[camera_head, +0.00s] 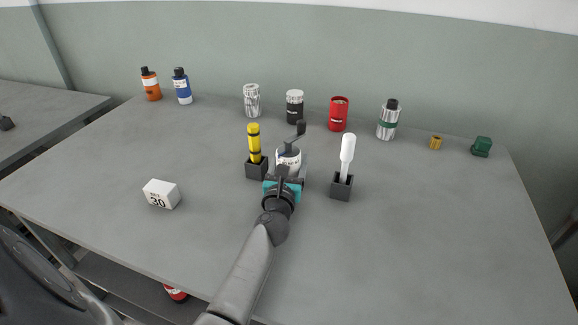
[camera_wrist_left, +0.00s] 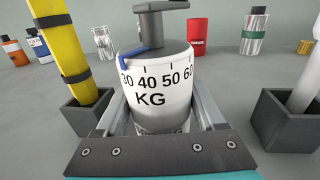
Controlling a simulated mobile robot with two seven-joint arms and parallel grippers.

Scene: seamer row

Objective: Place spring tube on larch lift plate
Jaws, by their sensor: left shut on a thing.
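The spring tube seems to be the white cylinder (camera_head: 288,158) with a grey top and dark handle. In the left wrist view this cylinder (camera_wrist_left: 156,98) is upright and shows 30 to 60, KG and a blue pointer. My left gripper (camera_head: 286,172) is shut on it, one finger on each side. I cannot tell whether its base, partly hidden by the gripper, touches the table. I cannot make out a larch lift plate in either view. My right gripper is not in view.
A yellow banded stick in a dark block (camera_head: 256,169) stands close left of the gripper; a white stick in a dark block (camera_head: 341,188) stands right. A white box marked 30 (camera_head: 161,194) lies left. Cans and bottles line the back. The front right of the table (camera_head: 430,240) is clear.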

